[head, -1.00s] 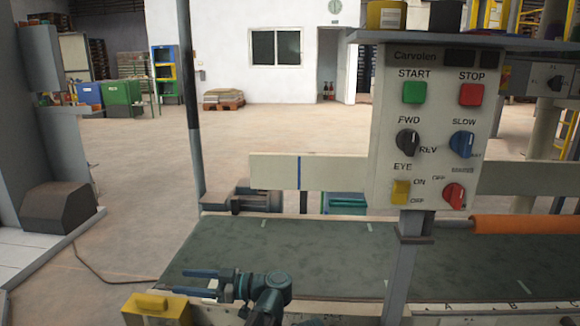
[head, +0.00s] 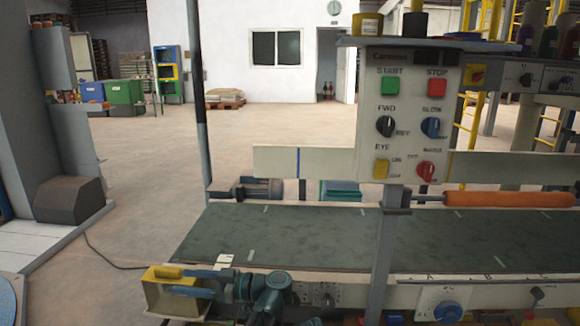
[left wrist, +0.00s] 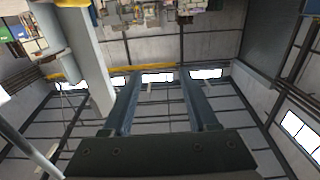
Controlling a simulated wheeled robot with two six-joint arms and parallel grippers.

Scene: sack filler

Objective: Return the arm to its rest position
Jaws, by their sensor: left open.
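My left gripper (head: 186,282) shows at the bottom left of the head view, with its two blue-grey fingers apart and pointing left. Its fingers overlap the yellow-topped box (head: 165,300) at the near edge of the conveyor in the picture; I cannot tell whether they touch it. In the left wrist view the open fingers (left wrist: 158,105) have nothing between them, and the hall's walls and windows show beyond. My right gripper is not in view.
The green conveyor belt (head: 300,238) runs across behind my arm and its visible surface is empty. A control panel (head: 408,118) on a post (head: 383,255) stands right of my arm. An orange roller (head: 508,199) lies at the right.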

